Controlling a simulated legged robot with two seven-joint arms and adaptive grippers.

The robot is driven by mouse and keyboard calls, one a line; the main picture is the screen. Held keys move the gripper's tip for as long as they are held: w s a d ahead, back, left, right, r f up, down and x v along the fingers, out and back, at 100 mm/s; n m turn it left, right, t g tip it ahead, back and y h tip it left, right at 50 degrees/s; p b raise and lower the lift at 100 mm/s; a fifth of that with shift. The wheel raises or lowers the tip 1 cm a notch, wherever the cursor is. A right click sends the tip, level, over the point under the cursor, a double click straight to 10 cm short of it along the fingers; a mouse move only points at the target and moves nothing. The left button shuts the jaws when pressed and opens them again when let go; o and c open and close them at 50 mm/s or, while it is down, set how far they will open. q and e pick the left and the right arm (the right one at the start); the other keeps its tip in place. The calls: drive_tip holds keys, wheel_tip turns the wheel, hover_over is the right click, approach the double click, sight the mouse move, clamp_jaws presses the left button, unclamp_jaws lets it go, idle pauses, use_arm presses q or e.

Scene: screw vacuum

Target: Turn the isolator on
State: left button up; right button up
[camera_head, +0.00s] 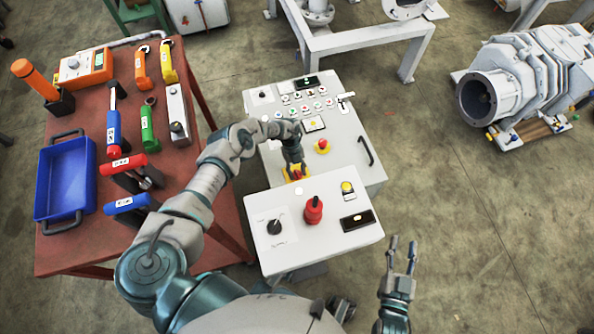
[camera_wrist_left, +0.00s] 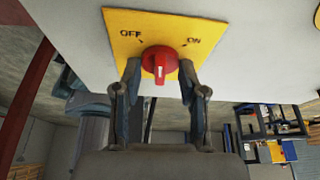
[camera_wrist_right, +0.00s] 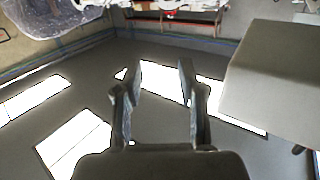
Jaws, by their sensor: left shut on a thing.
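The isolator is a red rotary knob (camera_wrist_left: 160,62) on a yellow plate (camera_wrist_left: 160,24) marked OFF on the left and ON on the right. In the left wrist view the knob's grip bar stands about upright, between the two labels. My left gripper (camera_wrist_left: 160,77) has one finger on each side of the knob and is shut on it. In the head view my left gripper (camera_head: 296,168) hides most of the knob, and the yellow plate (camera_head: 288,175) shows around it. My right gripper (camera_head: 402,243) is open and empty, right of the console.
The white console (camera_head: 352,235) carries a red button or knob (camera_head: 313,208), a black switch and a display. Behind it is a panel of buttons (camera_head: 318,98) with an emergency stop (camera_head: 323,146). A red tool table (camera_head: 75,245) stands left.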

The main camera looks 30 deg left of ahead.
use_arm(q)
drive_tip(key=shift+w+a, duration=0.1)
drive_tip(key=shift+a, duration=0.05)
use_arm(e)
drive_tip(key=shift+a, duration=0.15)
use_arm(q)
drive_tip(key=shift+w, duration=0.1)
use_arm(e)
drive_tip(key=shift+r, duration=0.1)
